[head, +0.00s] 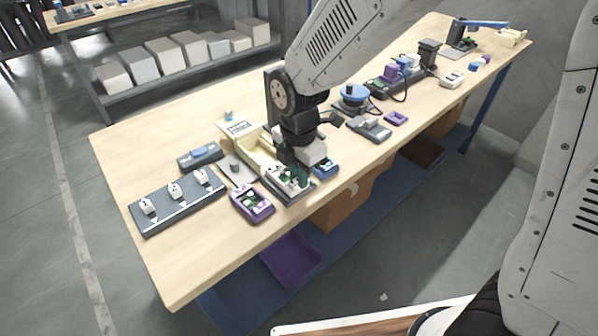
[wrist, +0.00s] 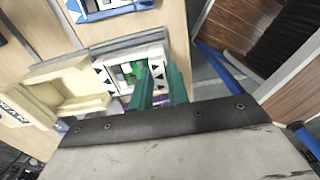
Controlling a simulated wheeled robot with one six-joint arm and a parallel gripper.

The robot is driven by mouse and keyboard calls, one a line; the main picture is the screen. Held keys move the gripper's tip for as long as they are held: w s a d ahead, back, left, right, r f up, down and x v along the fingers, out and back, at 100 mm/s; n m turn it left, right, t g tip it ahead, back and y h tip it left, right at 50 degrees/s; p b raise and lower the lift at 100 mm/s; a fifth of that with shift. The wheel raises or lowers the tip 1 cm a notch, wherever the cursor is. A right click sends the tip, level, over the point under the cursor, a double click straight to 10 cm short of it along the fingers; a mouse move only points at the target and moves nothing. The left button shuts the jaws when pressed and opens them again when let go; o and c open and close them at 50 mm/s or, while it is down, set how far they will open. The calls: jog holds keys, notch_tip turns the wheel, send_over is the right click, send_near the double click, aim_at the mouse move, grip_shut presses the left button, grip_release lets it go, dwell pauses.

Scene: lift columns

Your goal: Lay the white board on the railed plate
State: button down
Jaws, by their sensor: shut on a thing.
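The white board (head: 280,178) is below my gripper, near the front edge of the bench. In the wrist view the white board (wrist: 107,74) shows a pale frame with black triangle marks and green parts inside. My gripper (head: 303,178) has green fingers, shut on the white board; in the wrist view the fingers (wrist: 160,80) cover its right part. A dark grey plate (head: 297,199), seemingly the railed plate, shows under and beside the board. I cannot tell whether the board rests flat on it or hangs just above, and its rails are mostly hidden.
A purple tray (head: 252,213) with a green board stands just left. A cream tray (head: 257,160) is behind, and a blue part (head: 326,168) is close on the right. A grey strip (head: 180,215) with several white blocks lies at the left. Bare wood is at the front left.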

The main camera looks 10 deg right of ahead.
jog(key=shift+f, duration=0.1)
jog(key=c, duration=0.8)
grip_release()
jog(key=shift+c, duration=0.2)
jog(key=shift+r, duration=3)
